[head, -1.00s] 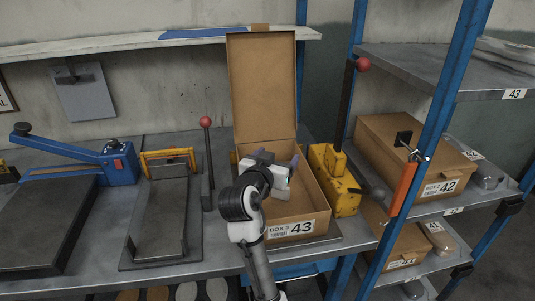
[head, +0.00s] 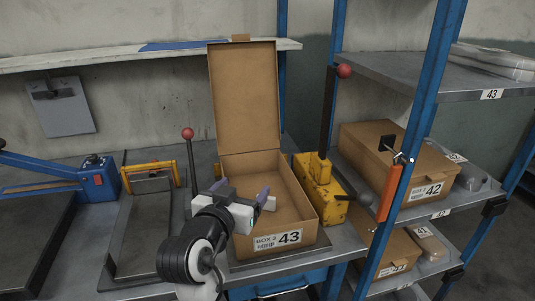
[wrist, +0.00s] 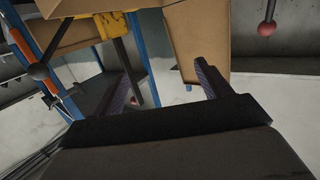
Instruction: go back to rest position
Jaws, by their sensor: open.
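My gripper (head: 262,198) is open and empty. The box lid (head: 245,98) stands upright behind the box. The lid also shows beyond the fingers in the wrist view (wrist: 198,45). My wrist hides part of the bench in front of the box's left side.
A yellow machine (head: 320,190) with a red-knobbed lever stands right of the box. A yellow-handled frame (head: 150,170) and a blue lever press (head: 100,178) stand left. A blue-posted shelf (head: 425,120) at right holds closed boxes 42 (head: 385,165) and 44.

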